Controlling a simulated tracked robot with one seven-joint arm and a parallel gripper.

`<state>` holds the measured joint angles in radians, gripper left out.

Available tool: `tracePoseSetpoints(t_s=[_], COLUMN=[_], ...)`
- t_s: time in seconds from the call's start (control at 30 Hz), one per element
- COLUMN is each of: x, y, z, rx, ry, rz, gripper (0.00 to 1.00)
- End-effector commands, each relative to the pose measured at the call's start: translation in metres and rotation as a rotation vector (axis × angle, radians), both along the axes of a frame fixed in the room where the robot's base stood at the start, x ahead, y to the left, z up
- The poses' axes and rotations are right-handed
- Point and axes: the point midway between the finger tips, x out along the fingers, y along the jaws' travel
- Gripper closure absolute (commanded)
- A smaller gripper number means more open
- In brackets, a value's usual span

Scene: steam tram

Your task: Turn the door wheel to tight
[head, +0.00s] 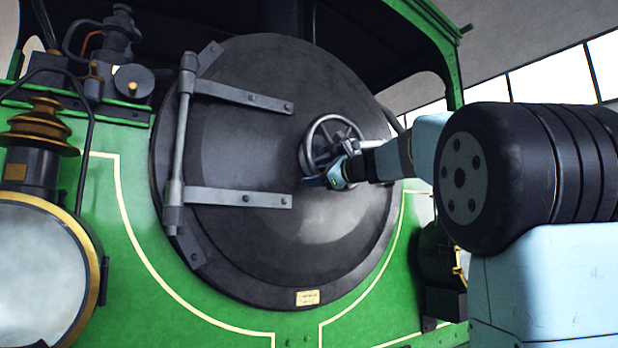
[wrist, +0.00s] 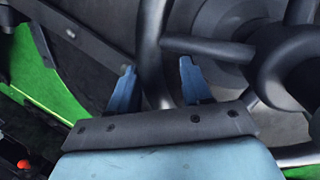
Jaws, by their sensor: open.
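The door wheel (head: 312,139) is a grey metal ring with spokes at the right of the middle of the round black smokebox door (head: 262,220). My gripper (head: 325,182) is at the wheel's lower rim in the head view, in front of part of it. In the wrist view my gripper (wrist: 157,85) is open, with its two blue fingers apart. The wheel's rim (wrist: 151,50) passes between the fingers there. The wheel's spokes and hub (wrist: 225,48) fill the right of that view. Contact between fingers and rim cannot be told.
Two hinge straps (head: 240,196) and a vertical hinge rod (head: 179,145) are on the door's left side. A large brass-rimmed lamp (head: 45,265) stands at the lower left. Green bodywork (head: 130,245) surrounds the door. The door face below the wheel is clear.

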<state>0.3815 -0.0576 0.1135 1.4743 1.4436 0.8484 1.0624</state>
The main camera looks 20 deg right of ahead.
Motion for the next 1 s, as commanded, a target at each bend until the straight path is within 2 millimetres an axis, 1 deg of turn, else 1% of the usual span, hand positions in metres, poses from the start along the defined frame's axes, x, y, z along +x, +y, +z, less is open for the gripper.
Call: tracePoseSetpoints(t_s=[0.17,0.43,0.93,1.0], x=[0.0068,0.0073,0.0072,0.0073], y=[0.0052,0.0059,0.0063,0.0065], z=[0.0002,0.0002,-0.0002,-0.0003], rx=[0.0,0.0,0.0,0.0], ry=[-0.001,-0.001,0.0,0.0], rz=[0.001,0.001,0.002,0.002], gripper=[0.52,0.52,0.99,1.0])
